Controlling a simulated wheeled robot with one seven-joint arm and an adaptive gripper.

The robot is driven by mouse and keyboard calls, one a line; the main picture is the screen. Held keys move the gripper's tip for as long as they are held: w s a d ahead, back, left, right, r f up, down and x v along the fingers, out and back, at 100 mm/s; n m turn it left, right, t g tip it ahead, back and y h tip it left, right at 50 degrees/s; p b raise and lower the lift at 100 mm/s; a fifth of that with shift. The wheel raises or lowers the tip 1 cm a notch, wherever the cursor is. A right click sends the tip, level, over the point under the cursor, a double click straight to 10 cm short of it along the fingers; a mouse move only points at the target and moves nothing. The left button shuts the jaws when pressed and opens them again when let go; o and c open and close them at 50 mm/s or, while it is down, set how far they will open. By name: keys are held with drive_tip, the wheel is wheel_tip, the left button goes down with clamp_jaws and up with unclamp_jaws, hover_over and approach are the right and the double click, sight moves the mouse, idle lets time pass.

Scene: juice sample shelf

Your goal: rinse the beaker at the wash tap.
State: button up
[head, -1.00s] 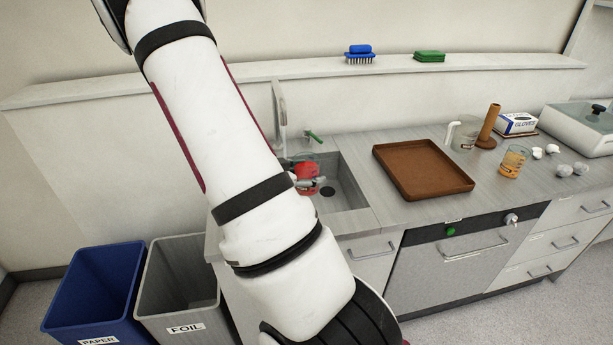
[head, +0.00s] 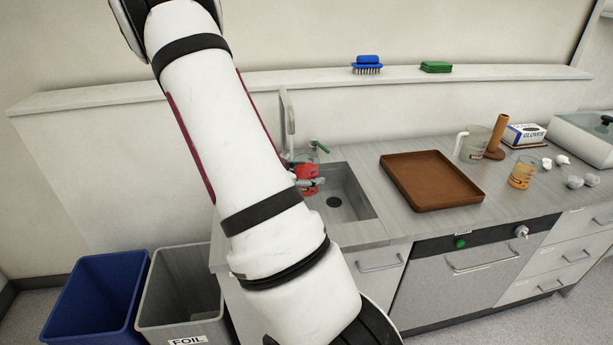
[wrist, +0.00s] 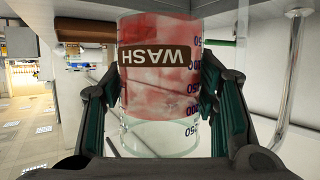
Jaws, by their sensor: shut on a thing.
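A clear beaker with patchy red residue (head: 305,174) is held over the left part of the sink basin (head: 355,200). In the wrist view the beaker (wrist: 160,85) shows red lower walls, a clear band near the rim, volume marks and an upside-down "WASH" label; the surroundings also appear inverted, so the beaker looks upright. My gripper (head: 312,184) is shut on its sides, with a finger on each side in the wrist view (wrist: 162,100). The tall grey tap (head: 287,118) stands just behind and left of the beaker, with a green lever (head: 320,146). No water stream is visible. My arm hides the sink's left side.
A brown tray (head: 432,203) lies right of the sink. Beyond it are a white-handled jug (head: 474,143), an orange-stained beaker (head: 522,172) and a glove box (head: 524,134). Blue (head: 88,290) and grey (head: 180,290) bins stand below left. A ledge (head: 480,74) runs behind.

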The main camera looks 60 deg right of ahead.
drive_tip(key=w+d+b, duration=0.3)
drive_tip(key=w+d, duration=0.1)
drive_tip(key=w, duration=0.2)
drive_tip(key=shift+w+d+b, duration=0.35)
drive_tip(key=shift+w+b, duration=0.05)
idle(1.2)
drive_tip(key=s+a+p, duration=0.1)
drive_tip(key=s+a, duration=0.1)
drive_tip(key=s, duration=0.1)
drive_tip(key=s+a+p, duration=0.1)
drive_tip(key=s+a, duration=0.1)
drive_tip(key=s, duration=0.1)
drive_tip(key=s+a+p, duration=0.2)
drive_tip(key=s, duration=0.1)
drive_tip(key=shift+s+a, duration=0.15)
